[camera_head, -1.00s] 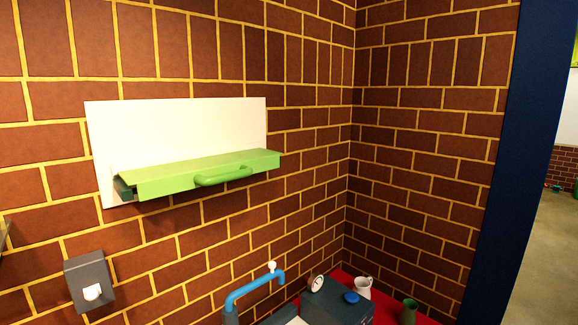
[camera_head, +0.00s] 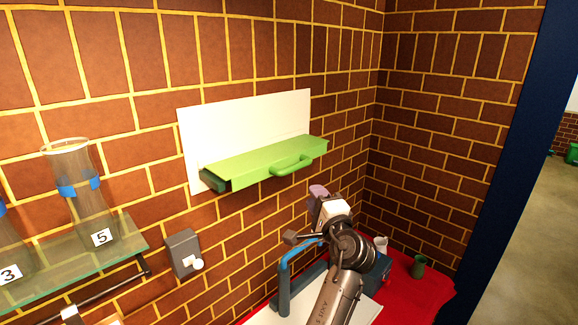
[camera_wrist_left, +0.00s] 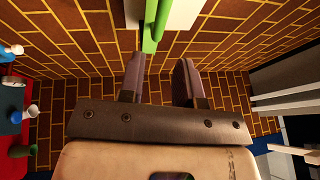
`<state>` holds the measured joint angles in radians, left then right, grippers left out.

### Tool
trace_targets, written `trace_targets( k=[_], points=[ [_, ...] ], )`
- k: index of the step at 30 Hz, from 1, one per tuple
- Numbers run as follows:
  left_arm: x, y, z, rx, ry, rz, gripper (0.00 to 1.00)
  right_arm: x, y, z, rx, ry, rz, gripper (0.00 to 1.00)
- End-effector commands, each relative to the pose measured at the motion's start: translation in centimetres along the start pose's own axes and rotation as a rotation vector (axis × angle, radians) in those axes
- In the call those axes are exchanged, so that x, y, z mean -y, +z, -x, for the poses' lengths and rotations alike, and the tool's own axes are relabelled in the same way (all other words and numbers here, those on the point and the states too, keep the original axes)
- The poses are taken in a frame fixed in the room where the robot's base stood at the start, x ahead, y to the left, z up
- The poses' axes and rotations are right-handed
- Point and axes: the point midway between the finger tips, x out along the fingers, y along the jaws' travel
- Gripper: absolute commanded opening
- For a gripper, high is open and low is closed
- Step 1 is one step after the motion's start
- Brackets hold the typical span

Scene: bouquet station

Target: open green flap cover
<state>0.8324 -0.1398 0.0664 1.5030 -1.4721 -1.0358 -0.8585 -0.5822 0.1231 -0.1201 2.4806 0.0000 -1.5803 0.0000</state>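The green flap cover (camera_head: 245,164) sits on a white wall panel (camera_head: 245,125) and has a green loop handle (camera_head: 292,166) on its front edge. It slopes slightly and looks closed. My left gripper (camera_head: 318,191) is below and right of the handle, apart from it. In the left wrist view my left gripper (camera_wrist_left: 160,80) is open and empty, its two purple-grey fingers spread. Green parts of the flap and handle (camera_wrist_left: 154,28) show beyond the fingertips there. My right gripper is not in view.
A glass shelf (camera_head: 85,262) at left holds numbered glass vases (camera_head: 90,205). A grey wall box with a white knob (camera_head: 184,252) is below the panel. A blue pipe (camera_head: 284,275) stands near my arm. A green vase (camera_head: 419,266) stands on a red surface (camera_head: 435,288).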

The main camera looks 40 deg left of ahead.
Motion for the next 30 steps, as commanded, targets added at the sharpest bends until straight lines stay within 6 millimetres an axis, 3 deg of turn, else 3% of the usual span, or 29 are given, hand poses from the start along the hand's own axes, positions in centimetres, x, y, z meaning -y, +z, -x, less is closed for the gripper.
trace_targets(
  k=[18, 30],
  points=[
    [0.4, 0.1, -10.3, 0.003, -0.003, -0.004, 0.31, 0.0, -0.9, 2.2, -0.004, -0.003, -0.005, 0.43],
    [0.2, 0.1, -13.3, 0.002, -0.002, -0.002, 0.31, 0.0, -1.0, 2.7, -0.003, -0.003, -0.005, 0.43]
  ],
)
